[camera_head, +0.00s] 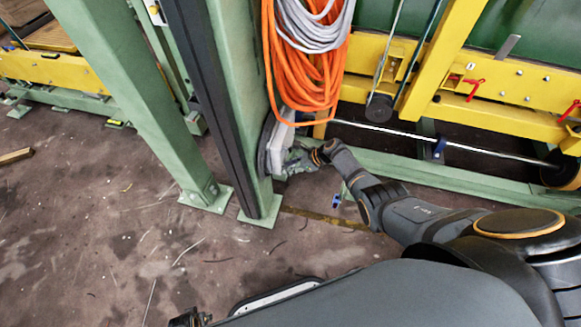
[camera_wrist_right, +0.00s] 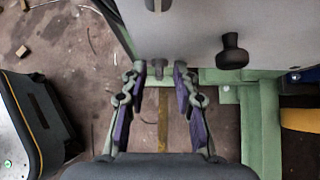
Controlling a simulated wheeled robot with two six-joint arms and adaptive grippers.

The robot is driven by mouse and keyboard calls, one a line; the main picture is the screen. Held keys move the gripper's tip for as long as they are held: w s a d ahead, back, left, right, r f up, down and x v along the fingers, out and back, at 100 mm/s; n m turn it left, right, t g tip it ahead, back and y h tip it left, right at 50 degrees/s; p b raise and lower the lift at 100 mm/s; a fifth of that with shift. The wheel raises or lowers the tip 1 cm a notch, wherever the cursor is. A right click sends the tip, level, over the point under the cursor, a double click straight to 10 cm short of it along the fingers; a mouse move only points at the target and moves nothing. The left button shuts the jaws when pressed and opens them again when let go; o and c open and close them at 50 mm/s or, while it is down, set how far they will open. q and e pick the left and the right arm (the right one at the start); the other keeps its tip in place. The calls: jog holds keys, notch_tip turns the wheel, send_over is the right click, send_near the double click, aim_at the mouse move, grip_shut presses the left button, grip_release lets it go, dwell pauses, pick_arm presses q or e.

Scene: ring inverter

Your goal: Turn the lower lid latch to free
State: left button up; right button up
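A pale grey box (camera_head: 276,141) is mounted low on the green post, below the hanging cables. Its pale face (camera_wrist_right: 190,28) fills the top of the right wrist view. A small grey latch-like peg (camera_wrist_right: 160,70) sticks out at the box's lower edge; I take it for the lower lid latch. My right gripper (camera_wrist_right: 160,72) is open, with a fingertip on each side of the peg and what looks like a small gap at each. In the head view the right gripper (camera_head: 302,160) is small beside the box.
A black knob (camera_wrist_right: 231,52) stands out from the box face, right of my fingers. Orange cable (camera_head: 300,75) and grey cable (camera_head: 312,28) hang above the box. The green post (camera_head: 243,110) and a yellow machine frame (camera_head: 500,85) flank the arm. The floor at left is mostly clear.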

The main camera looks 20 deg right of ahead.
jog(key=v, duration=1.2)
dwell(0.4)
